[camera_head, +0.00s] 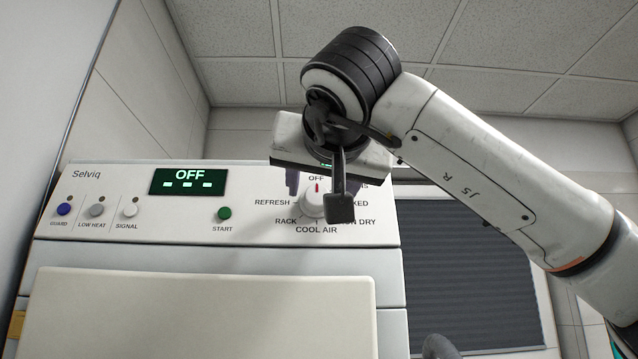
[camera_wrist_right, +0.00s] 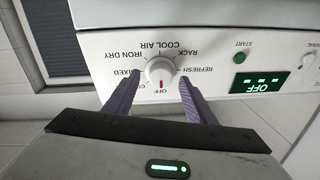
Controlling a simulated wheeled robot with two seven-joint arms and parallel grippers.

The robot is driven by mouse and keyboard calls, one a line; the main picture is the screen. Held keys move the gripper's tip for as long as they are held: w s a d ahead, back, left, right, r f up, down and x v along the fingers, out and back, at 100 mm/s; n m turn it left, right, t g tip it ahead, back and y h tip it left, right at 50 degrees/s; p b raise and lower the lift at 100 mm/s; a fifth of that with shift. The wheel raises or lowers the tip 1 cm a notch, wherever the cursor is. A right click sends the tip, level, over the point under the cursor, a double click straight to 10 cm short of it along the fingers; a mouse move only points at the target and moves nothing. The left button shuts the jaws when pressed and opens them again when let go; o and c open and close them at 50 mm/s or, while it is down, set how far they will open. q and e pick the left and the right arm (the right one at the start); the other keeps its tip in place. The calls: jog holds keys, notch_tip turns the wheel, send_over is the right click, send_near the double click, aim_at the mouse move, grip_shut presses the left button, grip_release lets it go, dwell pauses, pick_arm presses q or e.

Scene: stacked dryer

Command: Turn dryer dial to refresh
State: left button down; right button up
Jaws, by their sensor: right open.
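The white round dial (camera_head: 313,202) is on the right part of the dryer's control panel (camera_head: 120,215). Its red mark points up at OFF, and REFRESH is printed to its left. The dial also shows in the right wrist view (camera_wrist_right: 160,71), upside down. My right gripper (camera_head: 322,190) is open at the dial. In the right wrist view its two purple-grey fingers (camera_wrist_right: 159,78) stand on either side of the dial, with gaps between them and it. Part of my right wrist hides some right-hand labels in the head view. My left gripper is not in view.
The display (camera_head: 188,181) reads OFF. A green START button (camera_head: 224,214) lies left of the dial, with GUARD, LOW HEAT and SIGNAL buttons farther left. A dark blind (camera_head: 470,280) is behind at the right. A wall stands close at the left.

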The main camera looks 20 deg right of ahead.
jog(key=shift+w+d, duration=0.15)
jog(key=shift+w, duration=0.45)
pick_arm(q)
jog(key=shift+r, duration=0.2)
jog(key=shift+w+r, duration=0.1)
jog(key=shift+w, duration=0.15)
pick_arm(e)
jog(key=c, duration=1)
jog(key=shift+m, duration=0.4)
jog(key=shift+c, duration=0.2)
